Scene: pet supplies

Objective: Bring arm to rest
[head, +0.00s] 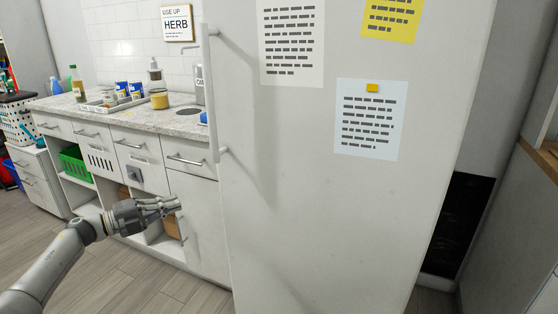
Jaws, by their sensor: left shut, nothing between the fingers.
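My left arm comes in from the lower left, and its gripper (176,203) is in front of the lower cabinets in the head view. Its fingers are shut with nothing between them. It points right, toward the cabinet door (203,215) beside the tall white door. I cannot tell whether it touches anything. My right gripper is not in view.
A tall white door (330,215) with a long handle (211,95) and pinned papers fills the middle. A counter (155,121) with bottles and a tray (110,104) stands behind. A green basket (75,163) sits in an open shelf. Floor (120,280) shows lower left.

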